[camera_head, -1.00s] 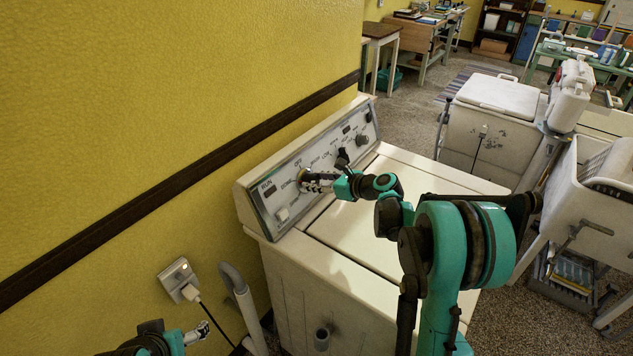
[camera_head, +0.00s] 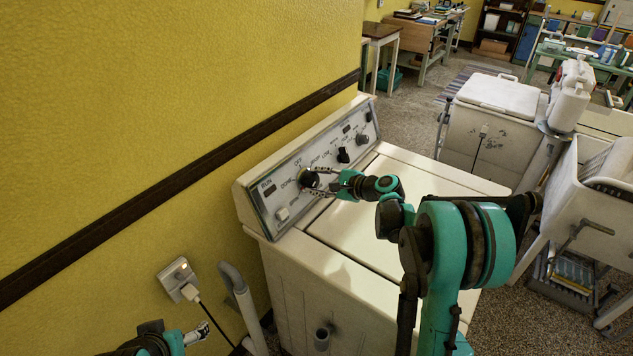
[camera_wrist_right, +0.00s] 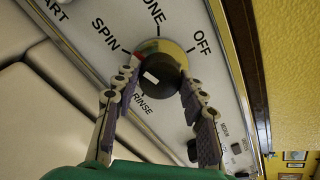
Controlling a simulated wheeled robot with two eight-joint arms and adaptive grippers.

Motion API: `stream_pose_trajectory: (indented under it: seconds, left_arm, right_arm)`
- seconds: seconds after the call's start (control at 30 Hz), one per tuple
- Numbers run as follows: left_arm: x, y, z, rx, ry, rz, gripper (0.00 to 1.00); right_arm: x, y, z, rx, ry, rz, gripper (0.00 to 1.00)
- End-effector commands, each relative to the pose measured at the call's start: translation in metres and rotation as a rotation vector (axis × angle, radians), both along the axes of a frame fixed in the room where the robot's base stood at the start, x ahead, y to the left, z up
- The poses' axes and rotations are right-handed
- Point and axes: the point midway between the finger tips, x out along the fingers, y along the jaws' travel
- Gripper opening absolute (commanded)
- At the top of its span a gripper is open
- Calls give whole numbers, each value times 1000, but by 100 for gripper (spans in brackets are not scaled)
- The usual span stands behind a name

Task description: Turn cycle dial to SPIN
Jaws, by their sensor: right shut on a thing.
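The cycle dial (camera_head: 308,177) is a round black knob on the washer's slanted control panel (camera_head: 262,203). In the right wrist view the dial (camera_wrist_right: 160,74) has a gold skirt, with SPIN, DONE, OFF and RINSE lettered around it. A red mark on the dial's left side sits beside the SPIN line; the left finger partly covers that area. My right gripper (camera_head: 318,182) is shut on the dial, one finger on each side of it. My left gripper (camera_head: 196,334) shows only in part at the bottom left, away from the washer; its opening is unclear.
Another black knob (camera_head: 343,155), a further knob (camera_head: 361,140) and a pale switch (camera_head: 282,214) are on the same panel. A yellow wall (camera_head: 130,120) stands close behind it. A wall outlet (camera_head: 179,279) and grey hose (camera_head: 240,295) are at the lower left.

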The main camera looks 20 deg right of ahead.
Motion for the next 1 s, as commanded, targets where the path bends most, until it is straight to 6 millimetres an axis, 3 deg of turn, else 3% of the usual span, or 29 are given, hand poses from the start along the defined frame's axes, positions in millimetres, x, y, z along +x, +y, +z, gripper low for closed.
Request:
stream_pose_trajectory:
  seconds: [0.4, 0.93, 0.97, 1.0]
  left_arm:
    - [0, 0, -1, 0, 0, 0, 79]
    - [0, 0, -1, 0, 0, 0, 79]
    - [0, 0, -1, 0, 0, 0, 79]
    - [0, 0, -1, 0, 0, 0, 79]
  right_arm:
    - [0, 0, -1, -127, -99, 67, 12]
    - [0, 0, -1, -141, -109, 75, 12]
    - [0, 0, -1, -141, -109, 75, 49]
    - [0, 0, -1, -141, -109, 75, 59]
